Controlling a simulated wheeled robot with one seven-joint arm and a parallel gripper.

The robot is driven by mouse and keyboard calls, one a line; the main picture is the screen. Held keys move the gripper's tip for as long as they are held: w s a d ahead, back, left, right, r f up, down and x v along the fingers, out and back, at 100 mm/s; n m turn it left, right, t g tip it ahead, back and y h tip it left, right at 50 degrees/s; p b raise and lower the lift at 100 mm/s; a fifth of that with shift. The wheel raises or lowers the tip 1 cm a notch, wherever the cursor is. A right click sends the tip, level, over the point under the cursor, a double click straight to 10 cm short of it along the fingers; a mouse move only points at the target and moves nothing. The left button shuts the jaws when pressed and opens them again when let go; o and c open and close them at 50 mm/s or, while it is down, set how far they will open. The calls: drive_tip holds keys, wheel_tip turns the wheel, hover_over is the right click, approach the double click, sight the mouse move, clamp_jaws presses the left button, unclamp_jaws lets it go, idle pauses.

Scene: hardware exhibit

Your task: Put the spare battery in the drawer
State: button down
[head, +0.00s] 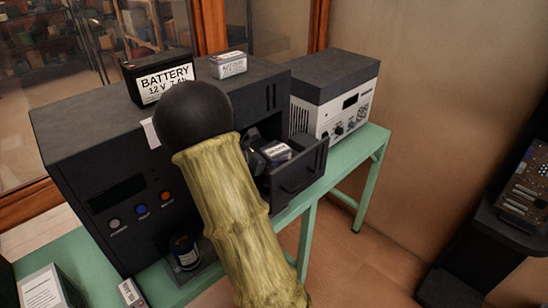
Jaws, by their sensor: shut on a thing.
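The drawer (302,176) is dark and stands pulled out from the right part of the black cabinet's front. My gripper (266,150) is at the drawer's opening, partly hidden behind my arm. It is shut on a small dark block with a white label (277,151), which looks like the spare battery; its label is too small to read. The block is over or inside the drawer's opening; I cannot tell whether it touches the drawer's floor. A large black battery (160,82) marked "BATTERY 12 V" stands on top of the cabinet.
The black cabinet (75,150) stands on a green bench (362,160). A small white-labelled box (228,65) sits on its top. A grey and white instrument (333,92) stands right of the drawer. A small dark can (185,252) stands low in front. My arm covers the middle.

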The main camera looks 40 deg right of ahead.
drive_tip(key=c, duration=0.8)
unclamp_jaws()
drive_tip(key=shift+o, duration=0.2)
drive_tip(key=shift+f, duration=0.1)
drive_tip(key=shift+a, duration=0.1)
drive_tip(key=b+v, duration=0.1)
drive_tip(key=v, duration=0.6)
drive_tip(key=shift+a, duration=0.15)
